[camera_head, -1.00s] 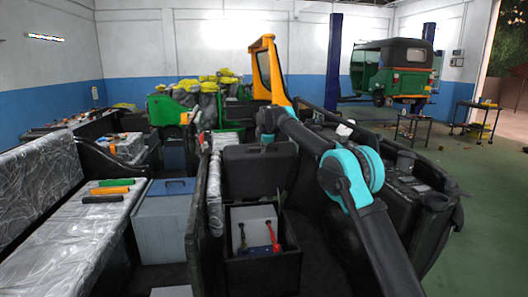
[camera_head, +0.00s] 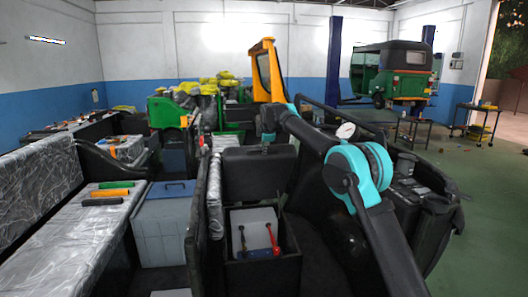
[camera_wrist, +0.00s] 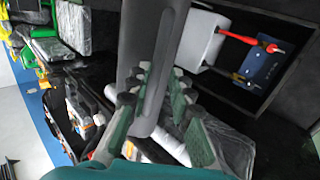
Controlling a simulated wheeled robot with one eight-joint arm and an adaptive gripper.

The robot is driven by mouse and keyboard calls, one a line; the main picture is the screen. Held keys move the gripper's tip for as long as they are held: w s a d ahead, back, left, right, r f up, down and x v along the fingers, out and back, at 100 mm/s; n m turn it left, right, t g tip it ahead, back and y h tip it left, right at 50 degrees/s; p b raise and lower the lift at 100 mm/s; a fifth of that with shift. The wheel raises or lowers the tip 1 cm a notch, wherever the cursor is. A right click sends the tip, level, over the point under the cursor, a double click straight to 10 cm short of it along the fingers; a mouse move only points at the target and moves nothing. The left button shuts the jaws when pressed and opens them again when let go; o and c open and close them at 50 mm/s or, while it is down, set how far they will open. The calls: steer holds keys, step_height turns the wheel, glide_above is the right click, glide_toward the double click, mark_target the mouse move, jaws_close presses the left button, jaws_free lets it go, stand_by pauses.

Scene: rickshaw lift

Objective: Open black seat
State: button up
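The black seat (camera_head: 260,168) is tipped up at the back of its box, and the compartment (camera_head: 262,270) under it is uncovered.
In the compartment are a pale grey box (camera_head: 253,225), a red-handled tool (camera_head: 272,236) and a blue item (camera_head: 263,252). A grey container with a blue lid (camera_head: 166,215) stands left of the dark partition (camera_head: 203,215). A silver bench (camera_head: 75,230) with tools is further left.

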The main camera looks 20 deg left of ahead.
steer(key=v, duration=0.9)
